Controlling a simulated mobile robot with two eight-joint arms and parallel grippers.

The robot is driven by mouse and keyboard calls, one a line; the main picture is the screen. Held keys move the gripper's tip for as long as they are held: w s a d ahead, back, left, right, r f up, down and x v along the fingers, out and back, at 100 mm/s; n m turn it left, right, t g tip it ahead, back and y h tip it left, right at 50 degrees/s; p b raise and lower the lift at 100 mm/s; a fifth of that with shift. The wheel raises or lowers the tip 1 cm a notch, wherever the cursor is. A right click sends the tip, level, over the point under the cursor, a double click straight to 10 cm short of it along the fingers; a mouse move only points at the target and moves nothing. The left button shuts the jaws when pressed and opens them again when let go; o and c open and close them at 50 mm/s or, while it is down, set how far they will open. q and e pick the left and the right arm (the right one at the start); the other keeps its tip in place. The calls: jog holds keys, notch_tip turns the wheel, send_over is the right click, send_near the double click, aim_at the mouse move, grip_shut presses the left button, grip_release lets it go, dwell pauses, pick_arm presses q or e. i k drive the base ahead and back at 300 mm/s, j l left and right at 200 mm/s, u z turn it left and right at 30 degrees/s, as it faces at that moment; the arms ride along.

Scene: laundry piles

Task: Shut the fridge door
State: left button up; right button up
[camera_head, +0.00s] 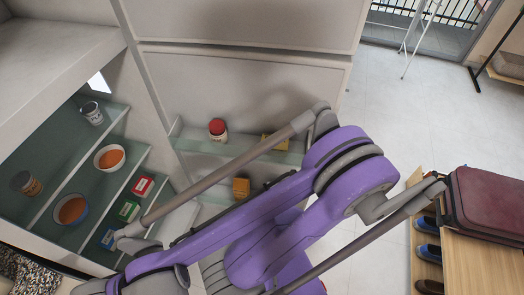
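The fridge stands open at the left. Its inside has glass shelves (62,207) with cans, bowls and small boxes on them. The fridge door (235,75) is swung wide open, with its pale inner face toward me. A door shelf (190,138) holds a jar with a red lid (217,130) and a yellow box (275,142). An orange box (241,187) sits lower on the door. My purple arm crosses in front of the lower door and hides part of it. I cannot tell whether it touches the door. Neither gripper shows.
A wooden cabinet (478,255) at the lower right carries a dark red suitcase (488,205). Blue shoes (428,252) sit on its side shelves. A patterned rug (28,275) lies at the lower left. Pale tiled floor (400,125) is clear beyond the door's right edge.

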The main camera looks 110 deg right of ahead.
aim_at(254, 92)
jog(key=k+u, duration=0.3)
jog(key=k, duration=0.2)
jog(key=k+u, duration=0.3)
jog(key=k, duration=0.25)
jog(key=k+u, duration=0.25)
jog(key=k, duration=0.25)
jog(key=k+j+u, duration=0.15)
jog(key=k+u, duration=0.15)
jog(key=k, duration=0.2)
jog(key=k+u, duration=0.35)
jog(key=k, duration=0.15)
jog(key=k+u, duration=0.35)
jog(key=k+l+z, duration=0.1)
jog(key=k+z, duration=0.15)
jog(key=k, duration=0.2)
jog(key=k+l+z, duration=0.2)
jog(key=k, duration=0.25)
jog(key=z, duration=1.75)
